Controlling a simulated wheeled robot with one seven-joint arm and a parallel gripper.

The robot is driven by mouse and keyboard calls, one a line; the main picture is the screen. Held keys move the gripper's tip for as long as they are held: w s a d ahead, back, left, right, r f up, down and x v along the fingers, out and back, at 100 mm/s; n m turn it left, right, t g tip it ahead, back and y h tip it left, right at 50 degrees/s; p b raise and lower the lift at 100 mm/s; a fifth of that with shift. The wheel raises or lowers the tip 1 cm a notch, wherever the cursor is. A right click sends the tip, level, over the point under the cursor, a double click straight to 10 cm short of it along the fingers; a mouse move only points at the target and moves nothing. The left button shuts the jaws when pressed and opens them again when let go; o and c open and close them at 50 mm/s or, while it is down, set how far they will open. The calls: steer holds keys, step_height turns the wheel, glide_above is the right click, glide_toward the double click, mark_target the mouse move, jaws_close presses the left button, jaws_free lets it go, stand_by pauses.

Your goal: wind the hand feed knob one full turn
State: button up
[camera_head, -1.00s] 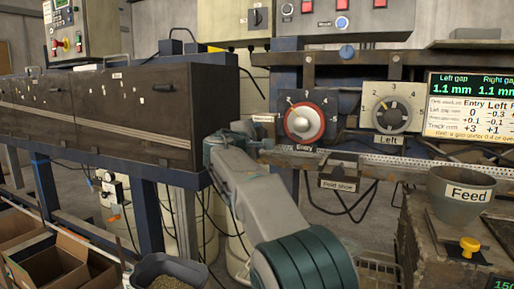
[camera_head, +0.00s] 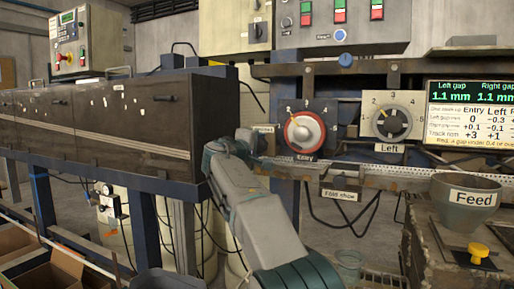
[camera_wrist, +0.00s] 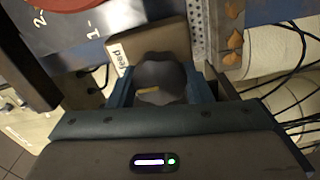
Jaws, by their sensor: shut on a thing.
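The hand feed knob (camera_wrist: 162,78) is a dark, lobed knob with a yellow mark pointing to the left in the wrist view. My gripper (camera_wrist: 164,88) is shut on it, with one blue finger on each side. A plate with a "feed" label (camera_wrist: 119,54) sits right behind the knob. In the head view my gripper (camera_head: 248,146) is at the left end of the rail, left of the red Entry dial. The knob itself is largely hidden there by my gripper.
The red Entry dial (camera_head: 303,131) and grey Left dial (camera_head: 392,123) are right of my gripper. The perforated rail (camera_head: 400,174) runs below them. A dark long cabinet (camera_head: 95,125) stands close on the left. A Feed hopper (camera_head: 466,205) is at right. Cables hang below.

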steer(key=o, duration=1)
steer(key=b+v, duration=0.3)
steer(key=v, duration=1.1)
